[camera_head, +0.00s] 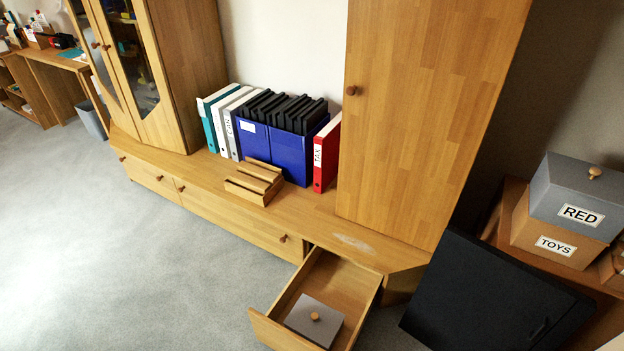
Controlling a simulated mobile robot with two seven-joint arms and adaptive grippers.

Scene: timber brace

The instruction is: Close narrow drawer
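The narrow drawer (263,325) at the right end of the low wooden cabinet (225,226) is pulled well out. Its open top shows a grey lidded box (315,321) with a round wooden knob inside, near the drawer's front. The drawer's front panel faces the lower left and its outer face is mostly hidden from this high view. Neither of my grippers shows in the head view.
Tall cupboards stand at the left and right (425,120) on the cabinet. Binders (326,153) and a wooden holder (255,182) sit between them. A black panel (490,300) is right of the drawer. Grey floor (110,260) in front is clear.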

